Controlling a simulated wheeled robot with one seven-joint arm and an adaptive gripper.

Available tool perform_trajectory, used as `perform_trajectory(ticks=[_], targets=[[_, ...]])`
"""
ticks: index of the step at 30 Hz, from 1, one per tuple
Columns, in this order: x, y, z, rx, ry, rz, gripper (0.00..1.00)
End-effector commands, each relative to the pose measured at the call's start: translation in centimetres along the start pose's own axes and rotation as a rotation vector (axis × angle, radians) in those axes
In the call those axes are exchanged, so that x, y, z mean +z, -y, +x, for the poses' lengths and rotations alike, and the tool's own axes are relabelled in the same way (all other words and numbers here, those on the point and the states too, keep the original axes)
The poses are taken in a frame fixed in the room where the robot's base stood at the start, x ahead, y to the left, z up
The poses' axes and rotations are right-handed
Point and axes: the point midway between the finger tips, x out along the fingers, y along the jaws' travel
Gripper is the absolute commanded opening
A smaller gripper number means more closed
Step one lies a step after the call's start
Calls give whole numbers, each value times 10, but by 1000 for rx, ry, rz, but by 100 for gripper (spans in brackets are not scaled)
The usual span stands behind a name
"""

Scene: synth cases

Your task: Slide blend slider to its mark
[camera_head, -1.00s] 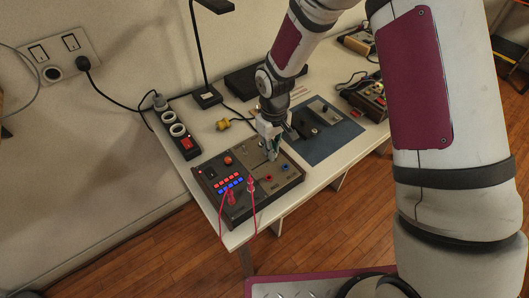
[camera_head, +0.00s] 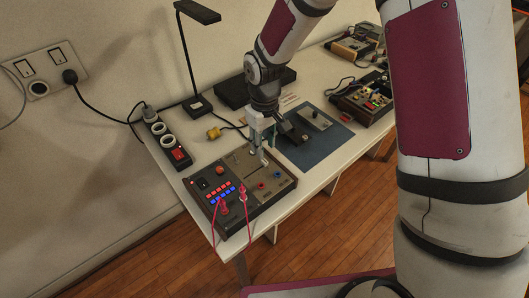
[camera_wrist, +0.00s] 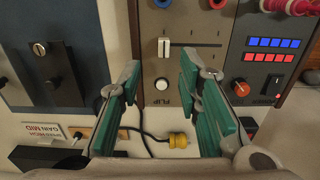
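A dark control panel (camera_head: 265,207) lies on the white table. In the wrist view its brown-grey face (camera_wrist: 203,72) carries a slot with a pale slider cap (camera_wrist: 163,47) at the left end of the slot. Tick marks run along the slot. Nothing is held. In the head view my gripper (camera_head: 262,140) points down over the panel's back right part.
Red plugs (camera_head: 225,208) with leads and an orange knob (camera_wrist: 240,88) are on the panel. A blue mat (camera_head: 312,150) with a dark block (camera_wrist: 52,75) lies beside it. A label card (camera_wrist: 40,130), a yellow plug (camera_wrist: 180,140), a power strip (camera_head: 165,138) and a lamp (camera_head: 188,50) are nearby.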

Motion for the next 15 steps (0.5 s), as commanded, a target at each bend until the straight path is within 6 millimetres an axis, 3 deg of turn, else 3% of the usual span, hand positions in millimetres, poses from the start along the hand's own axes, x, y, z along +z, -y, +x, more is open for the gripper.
perform_trajectory(ticks=[6, 15], targets=[[0, -1, -42, 1, -3, 2, 32], [0, -1, -66, 0, -1, 1, 32]])
